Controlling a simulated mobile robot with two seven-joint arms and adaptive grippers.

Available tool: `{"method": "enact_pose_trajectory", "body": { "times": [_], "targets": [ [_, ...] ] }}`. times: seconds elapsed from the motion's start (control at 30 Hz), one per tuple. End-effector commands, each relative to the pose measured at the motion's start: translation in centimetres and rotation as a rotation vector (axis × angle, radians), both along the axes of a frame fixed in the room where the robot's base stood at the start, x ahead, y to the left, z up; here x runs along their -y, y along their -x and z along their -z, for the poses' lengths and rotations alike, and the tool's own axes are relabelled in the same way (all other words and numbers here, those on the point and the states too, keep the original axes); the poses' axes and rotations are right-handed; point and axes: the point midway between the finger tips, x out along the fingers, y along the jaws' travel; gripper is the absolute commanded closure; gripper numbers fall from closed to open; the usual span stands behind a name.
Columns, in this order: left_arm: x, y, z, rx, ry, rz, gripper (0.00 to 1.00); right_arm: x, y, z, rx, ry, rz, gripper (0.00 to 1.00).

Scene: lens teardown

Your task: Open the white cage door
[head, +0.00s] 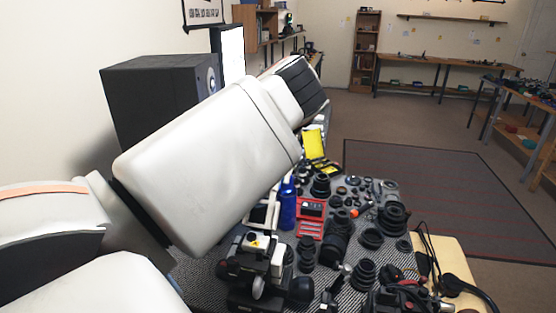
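I cannot make out a white cage or its door in the head view. My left arm comes in from the left and crosses the picture, its large white links hiding much of the table's left side. Neither of my grippers can be seen. A small white-framed object (262,214) shows partly from under the arm, but I cannot tell what it is.
A table (347,299) is crowded with black lens parts (371,238), a blue bottle (288,206), a red tool box (311,218) and a yellow case (314,144). A black speaker (150,98) stands behind my arm. Floor beyond, with a dark mat (440,195), is clear.

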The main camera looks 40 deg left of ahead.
Motion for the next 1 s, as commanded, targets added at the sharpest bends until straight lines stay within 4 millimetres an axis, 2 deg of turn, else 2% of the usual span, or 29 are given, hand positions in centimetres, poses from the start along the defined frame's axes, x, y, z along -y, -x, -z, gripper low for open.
{"method": "enact_pose_trajectory", "body": {
  "times": [0.13, 1.0],
  "targets": [
    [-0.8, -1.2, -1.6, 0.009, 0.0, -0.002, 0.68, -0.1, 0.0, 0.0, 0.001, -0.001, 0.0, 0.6],
    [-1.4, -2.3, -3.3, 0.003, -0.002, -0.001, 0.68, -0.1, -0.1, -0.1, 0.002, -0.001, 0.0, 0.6]
  ]
}}
